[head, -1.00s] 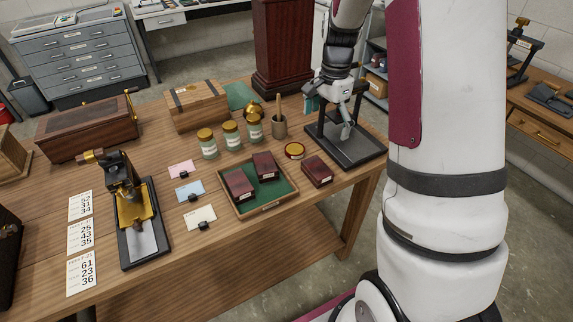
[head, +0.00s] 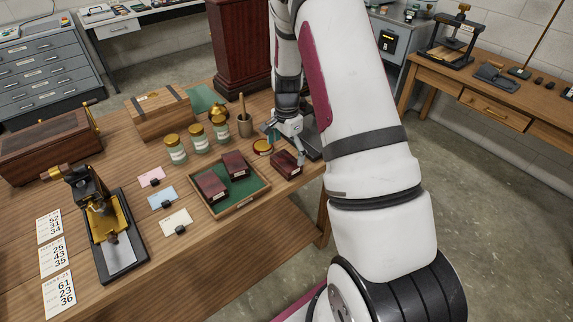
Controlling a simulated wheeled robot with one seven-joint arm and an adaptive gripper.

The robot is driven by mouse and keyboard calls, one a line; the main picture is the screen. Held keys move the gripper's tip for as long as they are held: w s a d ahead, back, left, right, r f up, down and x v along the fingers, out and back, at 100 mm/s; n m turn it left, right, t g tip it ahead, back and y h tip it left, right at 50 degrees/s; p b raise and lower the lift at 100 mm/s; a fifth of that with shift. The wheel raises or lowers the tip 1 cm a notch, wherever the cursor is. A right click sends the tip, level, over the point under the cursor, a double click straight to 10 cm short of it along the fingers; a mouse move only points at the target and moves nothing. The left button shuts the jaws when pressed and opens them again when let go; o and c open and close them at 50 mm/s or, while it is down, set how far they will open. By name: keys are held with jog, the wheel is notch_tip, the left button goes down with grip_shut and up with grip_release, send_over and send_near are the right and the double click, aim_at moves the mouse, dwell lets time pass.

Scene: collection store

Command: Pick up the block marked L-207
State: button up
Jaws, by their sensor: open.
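Three dark red-brown blocks with small pale labels are in the head view; the labels are too small to read, so I cannot tell which is L-207. One block (head: 212,187) and a second block (head: 235,165) lie in the green-lined wooden tray (head: 243,205). A third block (head: 286,164) lies on the bare table right of the tray. My gripper (head: 289,146) is open, low over the table at this third block's far side, close to it. I cannot tell whether it touches the block. My arm hides part of the black stand behind it.
Lidded jars (head: 198,140) and a pestle cup (head: 245,126) stand behind the tray. Cards (head: 162,197) and a brass press (head: 100,215) are to the left. The front table strip is clear.

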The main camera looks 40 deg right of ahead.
aim_at(286, 160)
jog(key=shift+a+f+p, duration=0.15)
jog(key=shift+f+p, duration=0.25)
jog(key=shift+f, duration=1.75)
jog(key=c, duration=1.2)
